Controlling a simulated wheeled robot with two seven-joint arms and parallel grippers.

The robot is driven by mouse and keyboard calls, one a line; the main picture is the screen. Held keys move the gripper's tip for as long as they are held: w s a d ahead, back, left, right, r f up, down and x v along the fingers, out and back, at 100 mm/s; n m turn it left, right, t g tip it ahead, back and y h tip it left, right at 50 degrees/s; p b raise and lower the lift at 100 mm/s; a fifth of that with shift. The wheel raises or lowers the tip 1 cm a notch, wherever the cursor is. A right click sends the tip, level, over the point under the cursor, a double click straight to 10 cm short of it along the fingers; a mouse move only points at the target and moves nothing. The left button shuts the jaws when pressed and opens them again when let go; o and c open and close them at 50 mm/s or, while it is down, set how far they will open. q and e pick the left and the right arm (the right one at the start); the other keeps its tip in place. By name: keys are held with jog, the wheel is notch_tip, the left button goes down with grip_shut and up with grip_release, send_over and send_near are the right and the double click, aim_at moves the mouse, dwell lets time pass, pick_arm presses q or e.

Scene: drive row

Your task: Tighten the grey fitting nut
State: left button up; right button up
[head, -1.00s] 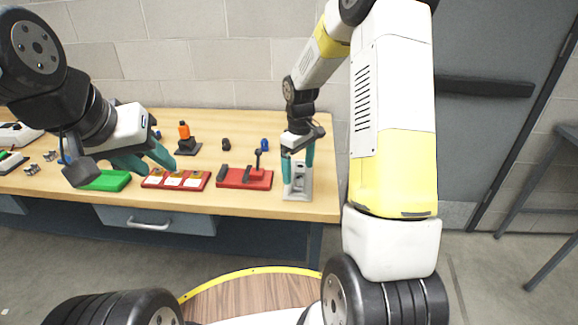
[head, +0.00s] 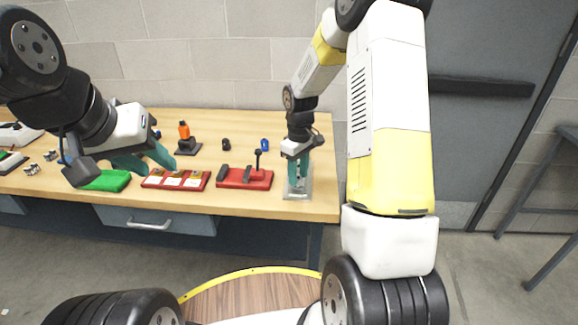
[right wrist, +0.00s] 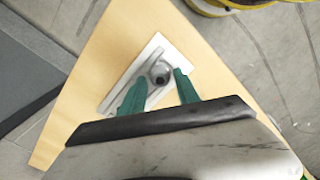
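The grey fitting nut (right wrist: 160,73) is a round grey piece with a dark centre, on a pale grey plate (right wrist: 118,97) at the bench's front right. The plate (head: 298,196) also shows in the head view, where my fingers hide the nut. My right gripper (right wrist: 160,78) points down at the plate, with its teal fingers apart on either side of the nut. A small gap seems to show beside the nut; contact is hard to judge. In the head view my right gripper (head: 297,183) is over the plate. My left gripper (head: 160,168) is open and empty above the bench's left part.
On the wooden bench (head: 240,204) are a green block (head: 107,181), a red panel with pale squares (head: 175,180), a red base with a lever (head: 245,179) and an orange-topped piece (head: 184,133). Black and blue knobs stand behind. The bench's right edge is close to my right gripper.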

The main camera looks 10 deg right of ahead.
jog(key=c, duration=0.6)
jog(key=shift+o, duration=0.2)
jog(key=m, duration=0.4)
jog(key=shift+m, duration=0.4)
jog(key=m, duration=1)
jog(key=shift+m, duration=0.4)
jog(key=m, duration=0.5)
jog(key=shift+m, duration=0.3)
jog(key=o, duration=0.7)
jog(key=shift+m, duration=0.4)
jog(key=shift+c, duration=0.2)
jog(key=o, duration=1.2)
jog(key=shift+c, duration=0.2)
jog(key=shift+r, duration=0.1)
